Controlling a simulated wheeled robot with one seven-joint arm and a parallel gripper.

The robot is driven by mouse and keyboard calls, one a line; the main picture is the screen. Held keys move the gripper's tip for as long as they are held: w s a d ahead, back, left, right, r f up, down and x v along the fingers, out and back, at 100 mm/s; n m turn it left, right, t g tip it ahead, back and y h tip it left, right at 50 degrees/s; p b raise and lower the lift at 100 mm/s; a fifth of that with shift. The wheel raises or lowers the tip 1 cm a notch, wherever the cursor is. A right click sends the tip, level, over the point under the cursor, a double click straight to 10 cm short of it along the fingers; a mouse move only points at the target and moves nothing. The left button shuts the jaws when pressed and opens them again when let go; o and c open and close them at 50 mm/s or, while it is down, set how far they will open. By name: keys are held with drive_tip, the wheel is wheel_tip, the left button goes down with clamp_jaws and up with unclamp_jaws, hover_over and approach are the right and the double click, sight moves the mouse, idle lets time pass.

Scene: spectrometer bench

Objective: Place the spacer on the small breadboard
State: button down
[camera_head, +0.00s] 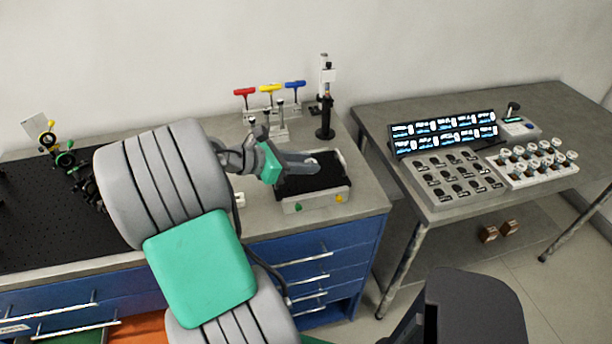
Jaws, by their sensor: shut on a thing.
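The small breadboard (325,183) is a black plate on top of a low light-grey box with a green and a yellow knob on its front. It sits near the right end of the blue-drawered bench. My gripper (308,163) reaches in from the left over this plate, its fingers pointing right. It is shut on a small pale piece, likely the spacer (312,161), which shows only as a light spot at the fingertips. The fingers hide most of it. I cannot tell whether it touches the plate or is held above it.
Behind stand red, yellow and blue T-handled tools (269,88) in a rack, small posts, and a tall black-and-silver post stand (325,115). A large black breadboard (40,220) with optics lies left. A separate table (400,115) at right holds a display and trays.

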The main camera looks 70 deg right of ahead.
sight(306, 182)
drive_tip(key=f, duration=0.4)
drive_tip(key=shift+s+d, duration=0.1)
drive_tip(key=shift+d, duration=0.25)
drive_tip(key=c, duration=1.1)
unclamp_jaws()
drive_tip(key=shift+f, duration=0.1)
